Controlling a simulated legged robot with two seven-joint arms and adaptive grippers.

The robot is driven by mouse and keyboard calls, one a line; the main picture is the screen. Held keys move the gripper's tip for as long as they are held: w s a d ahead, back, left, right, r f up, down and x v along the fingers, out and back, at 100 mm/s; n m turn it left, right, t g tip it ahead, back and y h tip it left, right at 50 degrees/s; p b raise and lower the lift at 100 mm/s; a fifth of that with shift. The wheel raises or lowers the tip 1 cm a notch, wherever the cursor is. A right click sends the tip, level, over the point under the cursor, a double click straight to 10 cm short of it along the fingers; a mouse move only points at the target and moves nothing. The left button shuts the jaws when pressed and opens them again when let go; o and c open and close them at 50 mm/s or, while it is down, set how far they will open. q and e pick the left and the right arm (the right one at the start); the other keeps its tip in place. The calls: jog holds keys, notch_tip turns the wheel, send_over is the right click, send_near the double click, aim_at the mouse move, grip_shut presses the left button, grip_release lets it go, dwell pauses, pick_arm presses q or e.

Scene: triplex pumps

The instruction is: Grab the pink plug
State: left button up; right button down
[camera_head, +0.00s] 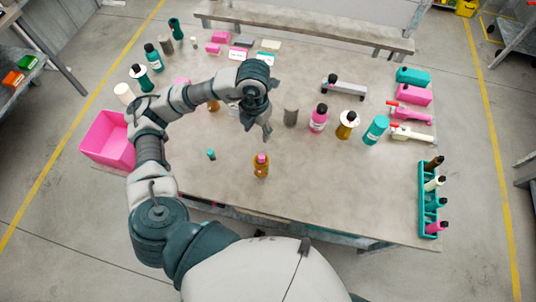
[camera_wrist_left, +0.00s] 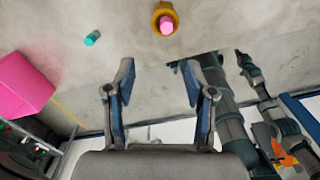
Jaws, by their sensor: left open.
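The pink plug (camera_head: 262,158) sits on top of a small amber bottle (camera_head: 261,170), which stands upright on the table. In the left wrist view the plug (camera_wrist_left: 167,25) shows at the top, inside the amber bottle's round outline (camera_wrist_left: 156,13). My left gripper (camera_head: 257,133) is above the table, behind the bottle in the head view, apart from the plug. In the left wrist view its two fingers (camera_wrist_left: 158,78) are spread with nothing between them. My right gripper cannot be made out in either view.
A grey cylinder (camera_head: 291,116) and a pink bottle (camera_head: 318,120) stand behind right. A pink bin (camera_head: 106,140) is at the left edge, a teal rack (camera_head: 427,205) at the right. The front-right tabletop is clear.

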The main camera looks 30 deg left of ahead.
pick_arm(q)
send_over(261, 156)
jog(key=f, duration=1)
jog(key=shift+w+d+f, duration=0.1)
jog(key=shift+d+f, duration=0.15)
jog(key=f, duration=0.4)
jog(key=a+f, duration=0.1)
jog(key=f, duration=0.1)
jog(key=shift+d+f, duration=0.1)
jog(key=shift+d, duration=0.3)
jog(key=c, duration=0.3)
grip_shut()
jog(key=shift+a, duration=0.1)
